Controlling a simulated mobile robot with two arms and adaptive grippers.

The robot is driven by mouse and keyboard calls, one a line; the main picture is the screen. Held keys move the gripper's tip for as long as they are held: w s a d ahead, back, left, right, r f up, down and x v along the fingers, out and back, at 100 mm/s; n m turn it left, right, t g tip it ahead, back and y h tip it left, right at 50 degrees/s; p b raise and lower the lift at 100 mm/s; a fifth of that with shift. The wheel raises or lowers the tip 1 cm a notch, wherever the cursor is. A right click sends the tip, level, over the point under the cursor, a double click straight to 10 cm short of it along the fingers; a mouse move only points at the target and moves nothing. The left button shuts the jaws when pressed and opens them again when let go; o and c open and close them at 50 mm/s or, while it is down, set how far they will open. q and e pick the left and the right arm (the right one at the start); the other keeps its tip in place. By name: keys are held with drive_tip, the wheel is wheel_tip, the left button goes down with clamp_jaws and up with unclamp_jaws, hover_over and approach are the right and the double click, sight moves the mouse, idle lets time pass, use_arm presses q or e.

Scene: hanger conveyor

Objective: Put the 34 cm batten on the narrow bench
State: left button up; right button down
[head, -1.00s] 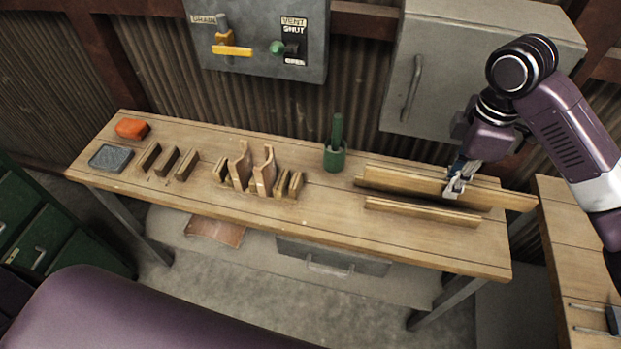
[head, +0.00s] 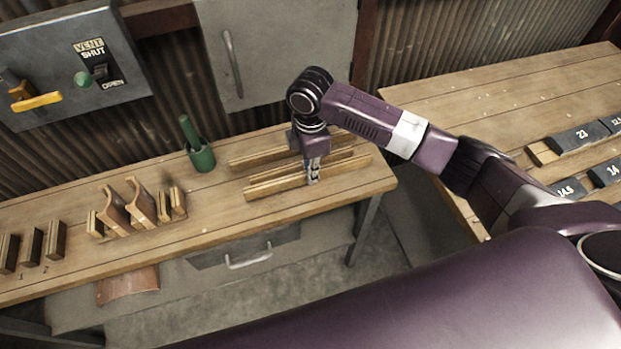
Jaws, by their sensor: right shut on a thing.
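My right gripper (head: 313,176) points down over the right end of the long, narrow wooden bench (head: 220,222). It is shut on a light wooden batten (head: 277,186), the front one of a group lying roughly parallel along the bench. The gripper covers part of this batten. I cannot tell whether the batten touches the bench. Another batten (head: 262,156) lies behind it, partly hidden by my arm. No length mark is readable on these battens. My left gripper is not in view.
A green cup (head: 202,159) with a green handle stands left of the battens. Wooden holders (head: 139,205) stand further left. A grey cabinet (head: 285,50) hangs behind. A wider bench (head: 490,105) at right carries dark number blocks (head: 580,137). A gap separates the benches.

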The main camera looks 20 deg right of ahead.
drive_tip(key=shift+f, duration=2.2)
drive_tip(key=c, duration=1.9)
unclamp_jaws()
drive_tip(key=shift+f, duration=0.1)
drive_tip(key=shift+c, duration=0.2)
wheel_tip(320, 180, up, 12)
drive_tip(key=shift+r+b, duration=0.15)
drive_tip(key=shift+b, duration=0.35)
